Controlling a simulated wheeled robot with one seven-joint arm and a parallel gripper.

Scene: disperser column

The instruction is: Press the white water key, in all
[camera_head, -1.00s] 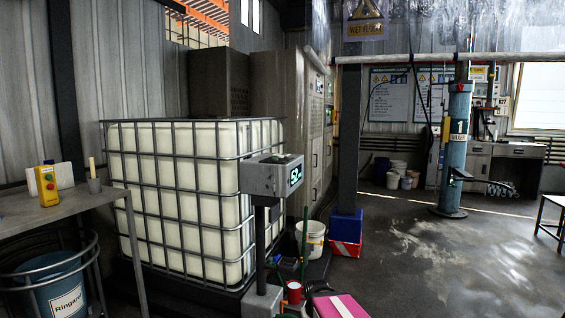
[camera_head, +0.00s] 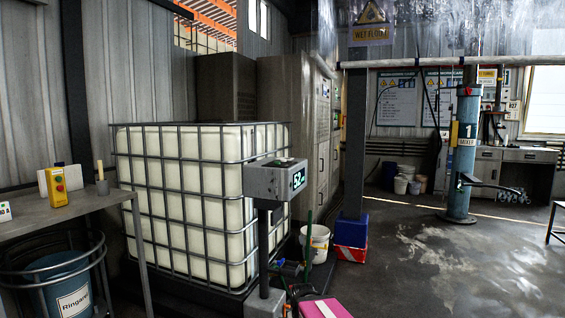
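I cannot make out a white water key in the head view. A grey box with a lit display reading about 52 (camera_head: 275,180) stands on a grey post in the middle. A yellow control box with coloured buttons (camera_head: 56,187) sits on the grey bench at the left. A blue column marked 1 (camera_head: 467,150) stands at the far right, with a dark bracket showing at its lower part. My gripper does not show in the picture.
A caged white tank (camera_head: 185,205) fills the left middle. A white bucket (camera_head: 316,243), a blue and red box (camera_head: 351,238) and a pink-topped box (camera_head: 320,309) stand on the floor. The bench (camera_head: 95,201) is at left. Wet floor (camera_head: 420,270) is open at right.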

